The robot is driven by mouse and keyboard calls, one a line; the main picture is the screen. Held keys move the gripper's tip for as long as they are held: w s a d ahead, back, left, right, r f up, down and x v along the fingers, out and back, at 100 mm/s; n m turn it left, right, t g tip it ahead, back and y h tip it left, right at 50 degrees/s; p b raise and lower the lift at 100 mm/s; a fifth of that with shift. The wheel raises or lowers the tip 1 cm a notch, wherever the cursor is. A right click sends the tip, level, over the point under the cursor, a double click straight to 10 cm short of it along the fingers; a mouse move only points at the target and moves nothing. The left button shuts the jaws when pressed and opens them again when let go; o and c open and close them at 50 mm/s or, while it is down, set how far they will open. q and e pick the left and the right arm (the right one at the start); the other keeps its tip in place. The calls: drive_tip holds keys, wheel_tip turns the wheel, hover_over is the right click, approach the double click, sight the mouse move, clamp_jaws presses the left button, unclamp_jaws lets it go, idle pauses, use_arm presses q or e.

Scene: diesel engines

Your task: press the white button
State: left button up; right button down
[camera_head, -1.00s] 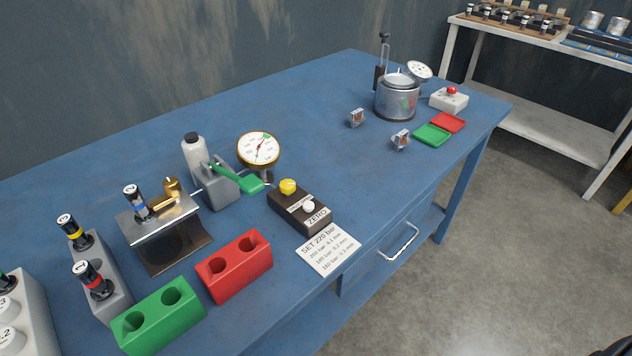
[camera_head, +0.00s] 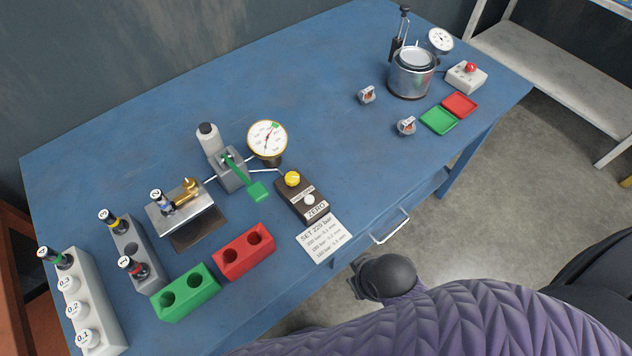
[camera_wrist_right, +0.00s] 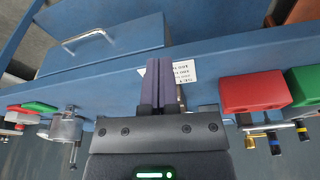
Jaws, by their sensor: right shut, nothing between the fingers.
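The white button (camera_head: 309,199) sits on a dark box (camera_head: 300,204) with a "ZERO" label, near the table's front edge. A yellow knob (camera_head: 292,179) is on the same box, farther back. In the wrist view my right gripper (camera_wrist_right: 160,68) is shut and empty, its fingers over the table's front edge in front of the printed card (camera_wrist_right: 184,71). The white button does not show in that view. In the head view my right arm reaches in from the lower right; its fingertips cannot be made out there. My left gripper is not in view.
The "SET 220 bar" card (camera_head: 324,238) lies in front of the box. A pump with green lever (camera_head: 258,191) and a gauge (camera_head: 267,138) stand left and behind. Red (camera_head: 244,252) and green (camera_head: 186,292) blocks are at left. A drawer handle (camera_head: 390,227) juts out below the edge.

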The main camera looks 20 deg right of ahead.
wheel_tip(320, 180, up, 10)
drive_tip(key=w+a+p, duration=0.1)
drive_tip(key=w+p, duration=0.2)
drive_tip(key=p, duration=0.1)
drive_tip(key=m+t+y+p, duration=0.1)
drive_tip(key=m+t+y, duration=0.3)
drive_tip(key=m+t, duration=0.15)
hover_over(311, 201)
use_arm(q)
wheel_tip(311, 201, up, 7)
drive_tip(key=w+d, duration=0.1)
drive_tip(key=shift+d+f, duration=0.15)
use_arm(e)
drive_tip(key=shift+f+m, duration=0.25)
drive_tip(key=shift+f, duration=0.1)
wheel_tip(311, 201, down, 8)
drive_tip(key=b, duration=0.8)
drive_tip(key=shift+f, duration=0.25)
drive_tip(key=shift+f+b, duration=0.25)
drive_tip(key=shift+b, duration=0.05)
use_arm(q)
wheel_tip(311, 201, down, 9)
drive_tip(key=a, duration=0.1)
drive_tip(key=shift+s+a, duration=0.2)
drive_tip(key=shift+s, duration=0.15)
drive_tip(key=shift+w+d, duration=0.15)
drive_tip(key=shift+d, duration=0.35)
use_arm(e)
drive_tip(key=shift+r, duration=0.1)
